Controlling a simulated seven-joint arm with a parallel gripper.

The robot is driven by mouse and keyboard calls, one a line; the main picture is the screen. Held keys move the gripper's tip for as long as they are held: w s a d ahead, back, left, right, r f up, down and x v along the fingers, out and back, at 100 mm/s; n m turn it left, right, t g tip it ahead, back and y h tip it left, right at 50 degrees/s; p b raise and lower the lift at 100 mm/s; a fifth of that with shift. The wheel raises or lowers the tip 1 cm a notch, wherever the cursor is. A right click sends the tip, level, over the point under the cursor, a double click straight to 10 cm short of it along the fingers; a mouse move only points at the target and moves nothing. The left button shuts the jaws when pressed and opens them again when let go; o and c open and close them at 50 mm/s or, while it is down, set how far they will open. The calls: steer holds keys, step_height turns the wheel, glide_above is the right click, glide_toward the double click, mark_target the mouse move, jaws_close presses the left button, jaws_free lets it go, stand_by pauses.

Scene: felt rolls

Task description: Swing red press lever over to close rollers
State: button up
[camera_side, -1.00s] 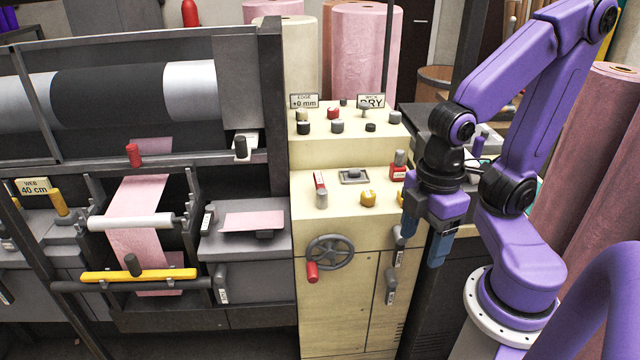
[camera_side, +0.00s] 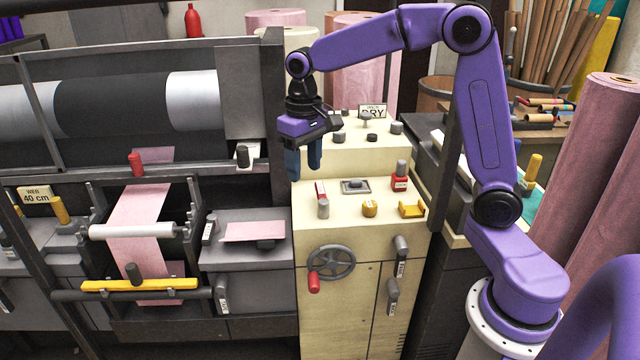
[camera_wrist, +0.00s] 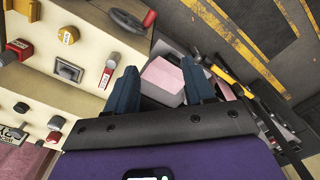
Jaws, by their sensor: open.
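A red upright grip (camera_side: 136,164), which looks like the press lever, stands at the rear of the roller frame on the left machine in the side view. Below it a pink felt web (camera_side: 140,205) passes under a white roller (camera_side: 130,230). My gripper (camera_side: 304,172) is open and empty, pointing down above the left edge of the cream console, well right of the red grip. In the wrist view the open fingers (camera_wrist: 160,70) frame a pink felt piece on a grey table below. I cannot make out the red grip there.
The cream console (camera_side: 345,230) carries knobs, a red-and-white switch (camera_side: 321,190) and a handwheel (camera_side: 331,262) with a red handle. A grey table with a pink felt piece (camera_side: 254,226) lies between console and rollers. A dark upright post (camera_side: 275,110) stands beside my gripper.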

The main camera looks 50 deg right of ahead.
steer(key=w+d+m, duration=0.5)
steer(key=w+d, duration=0.3)
steer(key=d, duration=0.1)
steer(key=m, duration=0.3)
glide_toward(320, 187)
step_height(320, 187, down, 9)
steer(key=shift+w+r, duration=0.15)
steer(key=shift+w, duration=0.05)
jaws_close()
